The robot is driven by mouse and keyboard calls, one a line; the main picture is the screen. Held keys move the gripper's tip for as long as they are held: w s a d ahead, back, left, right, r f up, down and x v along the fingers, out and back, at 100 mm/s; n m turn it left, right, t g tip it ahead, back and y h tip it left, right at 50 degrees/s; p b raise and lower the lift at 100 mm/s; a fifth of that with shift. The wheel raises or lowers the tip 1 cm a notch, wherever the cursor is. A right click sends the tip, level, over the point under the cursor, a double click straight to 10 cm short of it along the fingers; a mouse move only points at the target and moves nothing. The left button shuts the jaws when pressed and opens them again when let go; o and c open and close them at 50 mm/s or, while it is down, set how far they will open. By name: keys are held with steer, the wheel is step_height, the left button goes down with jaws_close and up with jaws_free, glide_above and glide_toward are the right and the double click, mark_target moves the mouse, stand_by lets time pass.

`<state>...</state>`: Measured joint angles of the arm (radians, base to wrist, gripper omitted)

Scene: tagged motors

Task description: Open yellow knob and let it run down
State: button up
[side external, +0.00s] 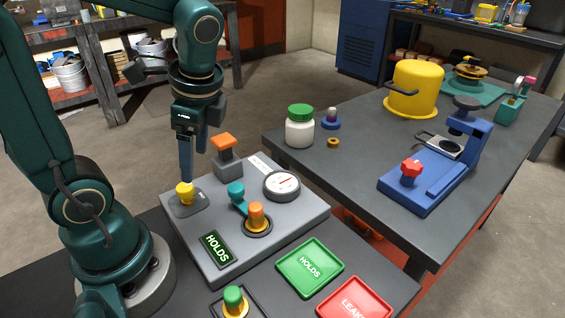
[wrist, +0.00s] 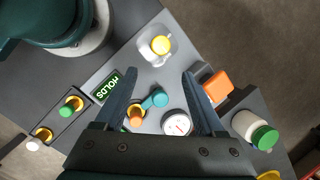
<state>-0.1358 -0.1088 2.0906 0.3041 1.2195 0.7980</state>
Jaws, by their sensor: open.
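The yellow knob (side external: 185,194) stands on a small grey plate at the left corner of the grey test panel (side external: 290,232). My gripper (side external: 187,178) is upright just above the knob, its fingers spread with nothing between them. In the wrist view, the yellow knob (wrist: 161,45) shows ahead, between the lines of the open fingers (wrist: 159,76). Whether a finger touches the knob I cannot tell. The round white gauge (side external: 282,184) sits on the panel; its reading is too small to make out. The panel's display (side external: 215,249) reads HOLDS in green.
The panel also bears a teal lever (side external: 237,194), an orange-topped part (side external: 256,215) and an orange block (side external: 224,146). In front lie a green HOLDS tray (side external: 310,288), a red LEAKS tray (side external: 345,308) and a green-topped part (side external: 234,299). A white jar (side external: 299,130) stands behind.

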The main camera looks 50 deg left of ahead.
mark_target(186, 187)
steer(key=a+f+g, duration=0.2)
steer(key=f, duration=0.1)
steer(key=shift+s+a+f, duration=0.1)
steer(key=shift+s+f, duration=0.1)
steer(key=shift+x, duration=2.2)
jaws_close()
